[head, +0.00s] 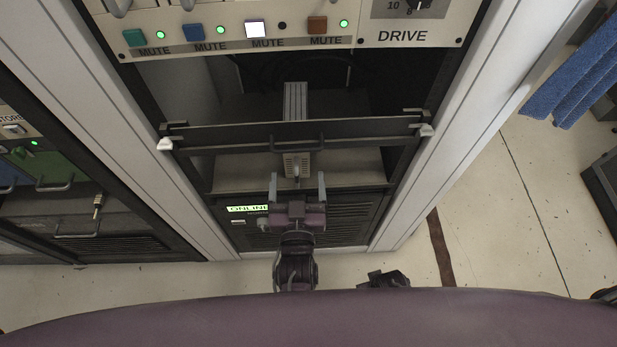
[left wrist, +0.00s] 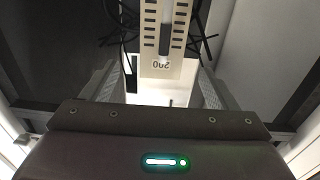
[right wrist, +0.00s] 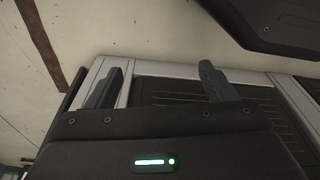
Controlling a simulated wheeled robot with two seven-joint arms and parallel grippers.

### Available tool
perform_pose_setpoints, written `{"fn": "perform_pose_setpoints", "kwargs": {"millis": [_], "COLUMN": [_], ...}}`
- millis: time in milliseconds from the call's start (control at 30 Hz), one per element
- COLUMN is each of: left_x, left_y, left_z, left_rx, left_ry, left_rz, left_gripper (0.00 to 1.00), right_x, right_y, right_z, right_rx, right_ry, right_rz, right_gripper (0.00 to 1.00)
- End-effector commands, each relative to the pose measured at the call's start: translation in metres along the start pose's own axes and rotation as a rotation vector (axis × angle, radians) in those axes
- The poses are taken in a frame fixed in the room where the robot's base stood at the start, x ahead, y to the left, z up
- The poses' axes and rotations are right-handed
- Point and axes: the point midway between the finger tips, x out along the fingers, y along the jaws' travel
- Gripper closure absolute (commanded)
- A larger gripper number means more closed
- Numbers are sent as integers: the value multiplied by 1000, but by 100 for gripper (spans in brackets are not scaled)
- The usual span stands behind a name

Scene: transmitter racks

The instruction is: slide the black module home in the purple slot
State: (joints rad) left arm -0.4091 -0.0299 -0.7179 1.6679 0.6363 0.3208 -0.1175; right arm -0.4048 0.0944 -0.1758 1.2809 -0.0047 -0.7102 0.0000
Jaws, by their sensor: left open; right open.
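A wide black front (head: 250,134) with a pull handle and pale latches at both ends spans the open rack bay in the head view. It may be the black module; I cannot tell for sure. I see no purple slot in any view. My left gripper (head: 297,186) is open below this front, its fingers either side of a small beige slotted plate (head: 296,160). That plate shows in the left wrist view (left wrist: 163,68), marked 200 upside down, beyond the open fingers. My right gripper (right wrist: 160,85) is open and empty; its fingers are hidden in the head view.
Above the bay is a panel (head: 355,42) with MUTE buttons, green lights and a DRIVE dial. A lit ONLINE label (head: 246,209) is on the lower unit. Pale rack posts (head: 465,110) flank the bay.

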Motion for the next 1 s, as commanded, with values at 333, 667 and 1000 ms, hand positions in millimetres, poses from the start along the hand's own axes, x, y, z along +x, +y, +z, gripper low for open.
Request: {"fn": "perform_pose_setpoints", "kwargs": {"millis": [333,667,1000], "left_x": [41,76,78], "left_y": [0,0,0], "left_z": [-5,-5,-4], "left_rx": [-3,-4,-4], "left_ry": [13,10,9], "left_rz": [-6,-4,-4], "left_gripper": [19,19,23], "right_x": [-4,-8,-9], "right_y": [-1,-2,-3], "right_z": [-4,-8,-8], "right_rx": [-2,-4,-5], "right_ry": [-1,-4,-6], "right_rz": [-3,-5,-5], "right_gripper": [23,23,23]}}
